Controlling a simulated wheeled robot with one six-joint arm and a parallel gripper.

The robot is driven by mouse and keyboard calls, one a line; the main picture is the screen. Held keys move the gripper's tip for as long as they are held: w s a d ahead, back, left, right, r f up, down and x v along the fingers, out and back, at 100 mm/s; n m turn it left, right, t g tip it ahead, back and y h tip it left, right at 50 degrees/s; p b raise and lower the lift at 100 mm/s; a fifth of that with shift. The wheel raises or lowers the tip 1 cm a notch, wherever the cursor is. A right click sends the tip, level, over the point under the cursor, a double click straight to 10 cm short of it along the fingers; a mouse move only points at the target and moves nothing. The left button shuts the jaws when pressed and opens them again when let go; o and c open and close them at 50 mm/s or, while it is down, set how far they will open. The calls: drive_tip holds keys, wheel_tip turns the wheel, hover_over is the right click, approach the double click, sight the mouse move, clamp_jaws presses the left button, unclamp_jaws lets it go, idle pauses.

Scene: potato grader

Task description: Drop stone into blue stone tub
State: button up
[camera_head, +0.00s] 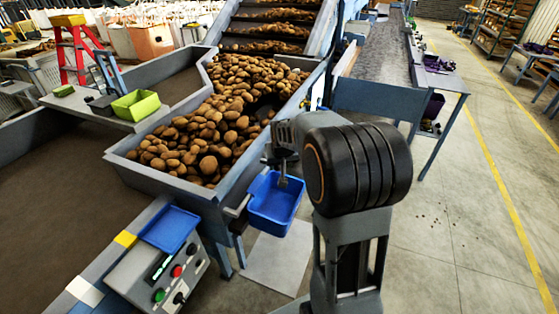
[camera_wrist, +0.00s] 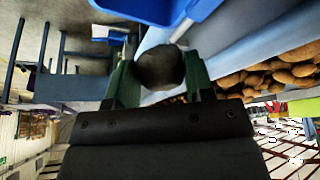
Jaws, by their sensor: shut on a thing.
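A dark, rounded stone (camera_wrist: 160,68) sits between the two green fingers of my gripper (camera_wrist: 158,78) in the wrist view. My gripper is shut on it. In the head view my gripper (camera_head: 283,172) points down over the blue stone tub (camera_head: 268,228), which hangs at the side of the potato hopper. The stone is too small and dark to make out clearly there. The blue tub also shows at the top edge of the wrist view (camera_wrist: 140,10), beyond the fingertips. The tub's inside is partly hidden by my gripper.
A grey hopper (camera_head: 160,178) full of brown potatoes (camera_head: 215,120) stands to the left. A control box (camera_head: 165,265) with buttons and a flat blue tray (camera_head: 170,229) is at lower left. A green bin (camera_head: 136,105) rests on a ledge. Open floor lies right.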

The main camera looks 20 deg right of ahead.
wheel_tip(320, 180, down, 4)
drive_tip(key=shift+f+b, duration=0.2)
drive_tip(key=shift+b, duration=1.05)
drive_tip(key=o, duration=1.1)
drive_tip(key=shift+c, duration=0.2)
drive_tip(key=b+v, duration=0.1)
drive_tip(key=v, duration=1.3)
drive_tip(key=shift+f, duration=0.1)
